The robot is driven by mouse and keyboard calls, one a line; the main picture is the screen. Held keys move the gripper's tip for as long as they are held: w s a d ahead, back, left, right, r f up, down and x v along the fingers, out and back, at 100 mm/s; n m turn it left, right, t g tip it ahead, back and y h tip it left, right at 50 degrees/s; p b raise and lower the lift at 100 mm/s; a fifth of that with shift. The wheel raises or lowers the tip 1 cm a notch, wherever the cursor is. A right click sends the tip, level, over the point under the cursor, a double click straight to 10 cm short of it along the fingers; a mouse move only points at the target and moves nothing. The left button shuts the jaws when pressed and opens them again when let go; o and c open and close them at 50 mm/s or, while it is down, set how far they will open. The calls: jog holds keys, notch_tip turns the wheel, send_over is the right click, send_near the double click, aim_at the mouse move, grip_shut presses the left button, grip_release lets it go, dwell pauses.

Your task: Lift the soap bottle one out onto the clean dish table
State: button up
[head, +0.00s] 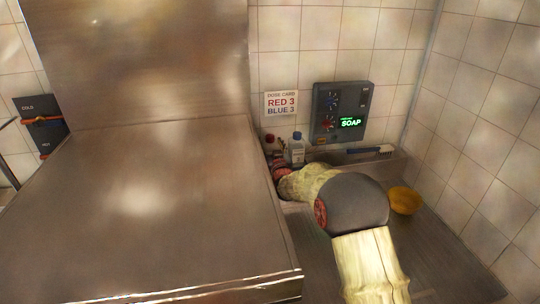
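A white bottle with a blue cap (297,148) stands upright by the back wall, below the dose card. A second bottle with a red cap (270,139) stands just left of it, partly hidden. I cannot tell which is soap bottle one. My arm reaches from the lower right toward these bottles, and its far end lies just in front of and below them. My gripper is small and mostly hidden there by my own arm. Its fingers cannot be made out, nor whether it touches a bottle. The steel table surface (450,268) lies at the lower right.
A large steel machine with a broad flat top (150,215) fills the left. A yellow bowl (404,200) sits right of my arm. A brush (370,149) lies along the back ledge below the soap dispenser panel (341,112). A dose card (281,104) hangs on the tiles.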

jog(key=c, duration=0.7)
jog(key=shift+c, duration=0.4)
jog(key=shift+r, duration=0.15)
